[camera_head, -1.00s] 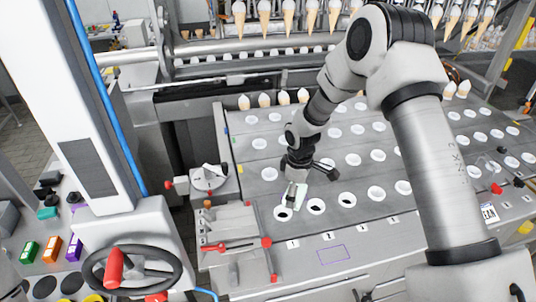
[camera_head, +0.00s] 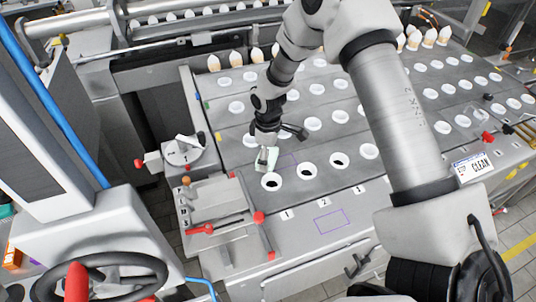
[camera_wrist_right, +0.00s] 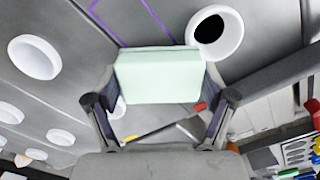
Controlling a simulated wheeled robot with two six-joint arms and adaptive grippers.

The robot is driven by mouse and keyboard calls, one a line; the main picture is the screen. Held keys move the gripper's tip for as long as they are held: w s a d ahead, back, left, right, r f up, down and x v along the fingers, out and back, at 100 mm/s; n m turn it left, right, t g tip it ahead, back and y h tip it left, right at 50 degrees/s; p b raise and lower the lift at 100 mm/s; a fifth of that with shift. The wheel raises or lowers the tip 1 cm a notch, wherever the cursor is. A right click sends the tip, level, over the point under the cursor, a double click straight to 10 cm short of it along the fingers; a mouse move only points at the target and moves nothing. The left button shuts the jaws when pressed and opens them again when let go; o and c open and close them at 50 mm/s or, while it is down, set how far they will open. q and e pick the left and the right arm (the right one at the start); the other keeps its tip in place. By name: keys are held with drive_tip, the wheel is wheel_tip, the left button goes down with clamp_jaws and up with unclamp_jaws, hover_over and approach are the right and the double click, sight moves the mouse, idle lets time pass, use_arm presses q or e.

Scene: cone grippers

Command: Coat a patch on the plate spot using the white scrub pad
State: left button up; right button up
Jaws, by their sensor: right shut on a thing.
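My right gripper (camera_head: 265,149) is shut on the pale, whitish-green scrub pad (camera_wrist_right: 158,75). The pad also shows in the head view (camera_head: 266,160), just behind the hole labelled 1. In the wrist view it sits level between both fingers. A thin purple outline (camera_head: 293,160) marks a spot on the grey metal plate (camera_head: 232,151), just right of the pad. In the wrist view part of this outline (camera_wrist_right: 152,10) shows beyond the pad, and the rest is cut off. I cannot tell whether the pad touches the plate. My left gripper is not in view.
White-rimmed holes (camera_head: 307,171) stand in rows across the plate. A second purple outline (camera_head: 332,221) lies on the front panel. A red-handled lever unit (camera_head: 218,212) stands at the front left. A CLEAN sign (camera_head: 478,167) is at the right, and cones (camera_head: 256,55) line the back.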

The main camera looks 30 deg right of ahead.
drive_tip(key=shift+s+r, duration=0.35)
drive_tip(key=shift+s, duration=0.1)
drive_tip(key=shift+w+f, duration=0.25)
drive_tip(key=shift+w, duration=0.1)
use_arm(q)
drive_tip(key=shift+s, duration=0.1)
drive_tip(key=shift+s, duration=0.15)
use_arm(e)
drive_tip(key=shift+s+f, duration=0.1)
drive_tip(key=shift+s, duration=0.1)
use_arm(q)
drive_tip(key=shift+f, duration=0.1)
use_arm(e)
drive_tip(key=shift+w+f, duration=0.1)
drive_tip(key=shift+f, duration=0.1)
drive_tip(key=shift+r, duration=0.1)
